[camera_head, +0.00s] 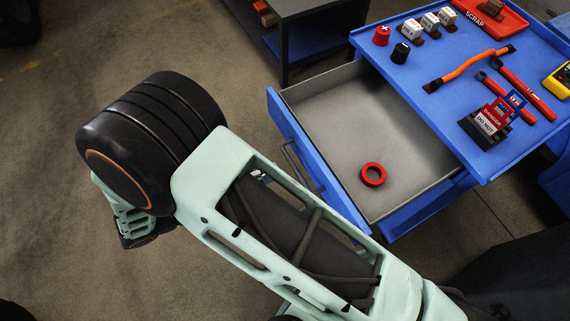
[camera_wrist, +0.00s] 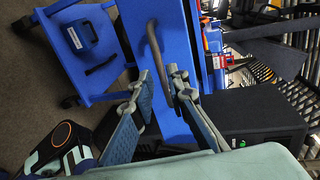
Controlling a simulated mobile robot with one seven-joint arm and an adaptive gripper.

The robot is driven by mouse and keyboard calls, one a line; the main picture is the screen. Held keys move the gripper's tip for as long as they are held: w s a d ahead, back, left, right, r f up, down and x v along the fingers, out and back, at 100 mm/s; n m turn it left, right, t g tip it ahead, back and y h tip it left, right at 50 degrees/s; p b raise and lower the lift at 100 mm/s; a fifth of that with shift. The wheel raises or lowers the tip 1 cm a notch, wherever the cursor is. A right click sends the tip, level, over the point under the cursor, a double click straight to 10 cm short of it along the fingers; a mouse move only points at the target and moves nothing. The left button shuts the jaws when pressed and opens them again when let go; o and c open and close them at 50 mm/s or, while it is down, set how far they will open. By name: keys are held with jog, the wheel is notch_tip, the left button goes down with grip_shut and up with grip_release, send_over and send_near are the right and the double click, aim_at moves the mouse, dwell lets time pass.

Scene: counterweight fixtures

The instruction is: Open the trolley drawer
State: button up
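The blue trolley (camera_head: 455,115) stands at the right in the head view. Its drawer (camera_head: 330,110) is pulled well out, and its grey inside shows a red ring-shaped roll (camera_head: 373,174). The drawer's grey bar handle (camera_head: 302,166) is on the blue front, partly hidden by my arm. In the wrist view the handle (camera_wrist: 153,48) runs down towards my gripper (camera_wrist: 160,80). The fingers are apart, with the handle's lower part showing between the tips; whether they touch it I cannot tell. I do not see the fingers in the head view.
The trolley top carries a red scrap tray (camera_head: 492,18), an orange-handled tool (camera_head: 465,65), a danger-labelled block (camera_head: 490,120), several weights and a yellow meter (camera_head: 559,80). A dark bench (camera_head: 315,35) stands behind. The floor (camera_head: 60,110) at the left is clear.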

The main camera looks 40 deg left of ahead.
jog(key=v, duration=0.5)
dwell(0.5)
